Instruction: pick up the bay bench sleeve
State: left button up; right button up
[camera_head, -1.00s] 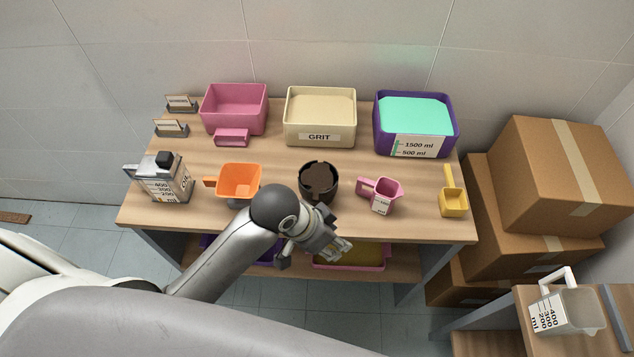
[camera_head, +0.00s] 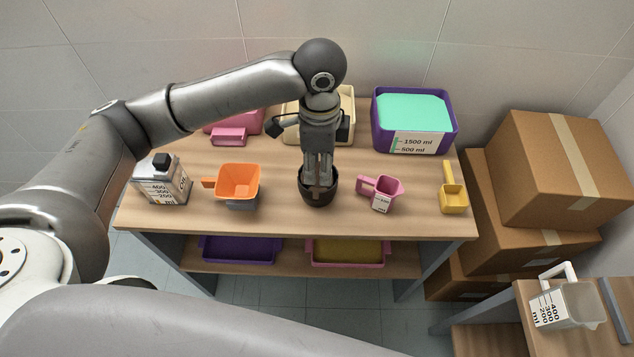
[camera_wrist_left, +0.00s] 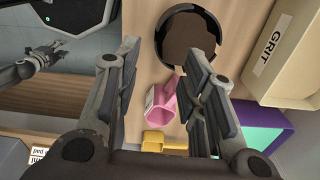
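The dark round piece with a notched rim and a brown inside (camera_head: 318,199), which I take for the sleeve, stands on the wooden bench (camera_head: 280,217). It also shows in the left wrist view (camera_wrist_left: 186,40), beyond the fingers. My left gripper (camera_head: 318,180) points down right over it, its fingers covering part of its rim in the head view. In the left wrist view the fingers (camera_wrist_left: 165,55) are apart with nothing between them; whether they touch the piece I cannot tell. A grey gripper at upper left there, likely my right (camera_wrist_left: 52,48), is too small to read.
An orange scoop (camera_head: 239,182) stands left of the piece, a pink jug (camera_head: 381,192) and a yellow scoop (camera_head: 453,196) to the right. The GRIT bin (camera_head: 347,104) and purple bin (camera_head: 415,152) stand behind. Cardboard boxes (camera_head: 545,175) are at right.

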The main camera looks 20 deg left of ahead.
aim_at(316, 190)
pick_arm(q)
notch_tip(316, 190, down, 5)
jog(key=shift+f, duration=0.15)
jog(key=shift+s+a+f+p, duration=0.1)
jog(key=shift+f+p, duration=0.15)
jog(key=shift+f, duration=0.65)
jog(key=shift+w+a+f+p, duration=0.15)
jog(key=shift+f+p, duration=0.1)
jog(key=shift+f, duration=0.65)
jog(key=shift+s+a+f+p, duration=0.15)
jog(key=shift+f+p, duration=0.1)
jog(key=shift+f, duration=0.65)
jog(key=shift+d, duration=0.1)
grip_shut()
pick_arm(e)
jog(key=shift+d+r, duration=0.35)
jog(key=shift+r, duration=0.35)
